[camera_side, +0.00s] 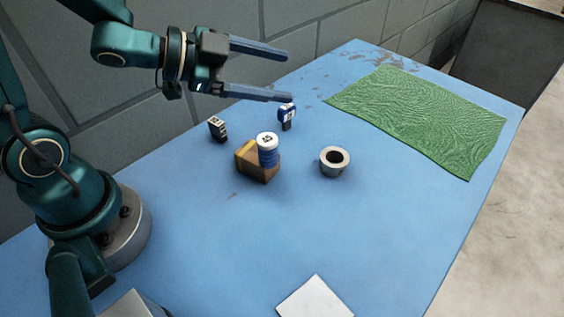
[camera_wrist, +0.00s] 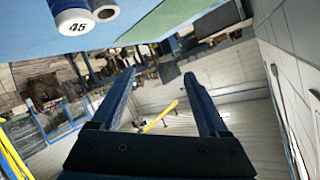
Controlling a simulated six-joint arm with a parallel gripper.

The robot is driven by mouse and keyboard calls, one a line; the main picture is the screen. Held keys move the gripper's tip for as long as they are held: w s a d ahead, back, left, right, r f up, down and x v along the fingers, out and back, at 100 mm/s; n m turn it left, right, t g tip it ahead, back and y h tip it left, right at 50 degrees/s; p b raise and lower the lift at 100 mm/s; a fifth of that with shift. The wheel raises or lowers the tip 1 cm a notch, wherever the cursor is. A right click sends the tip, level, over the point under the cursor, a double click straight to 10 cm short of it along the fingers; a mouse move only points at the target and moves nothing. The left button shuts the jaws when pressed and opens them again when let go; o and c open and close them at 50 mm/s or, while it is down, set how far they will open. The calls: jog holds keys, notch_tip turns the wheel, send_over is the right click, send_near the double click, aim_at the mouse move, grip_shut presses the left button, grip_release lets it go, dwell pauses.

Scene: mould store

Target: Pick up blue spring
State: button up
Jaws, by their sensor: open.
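The blue spring (camera_side: 268,157) is a short upright coil with a white, numbered top.
A grey ring (camera_side: 334,170) lies right of the block. A blue-and-white item (camera_side: 287,112) and a small black block (camera_side: 217,129) stand behind. A green mat (camera_side: 420,120) covers the far right of the blue table (camera_side: 400,230). A white plate (camera_side: 315,299) lies in front.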

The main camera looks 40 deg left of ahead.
aim_at(275, 141)
jog(key=s+d+f+g+h, duration=0.1)
jog(key=s+f+g+h, duration=0.1)
jog(key=s+f+h, duration=0.1)
jog(key=s+d+f+g+h, duration=0.1)
jog(key=f, duration=0.1)
jog(key=shift+s+d+f, duration=0.1)
jog(key=shift+s+d, duration=0.1)
jog(key=shift+d, duration=0.1)
jog(key=shift+s+a+f+n+h, duration=0.15)
jog(key=shift+s+f, duration=0.15)
jog(key=shift+f, duration=0.25)
jog(key=shift+s+a+f+n+h, duration=0.15)
jog(key=shift+s+f, duration=0.15)
jog(key=shift+f, duration=0.25)
jog(key=shift+a+f+n, duration=0.1)
jog(key=shift+f+n, duration=0.2)
jog(key=shift+f, duration=0.2)
jog(key=shift+g, duration=0.3)
jog(key=shift+x, duration=2.45)
jog(key=shift+w, duration=0.1)
jog(key=shift+a, duration=0.1)
grip_shut()
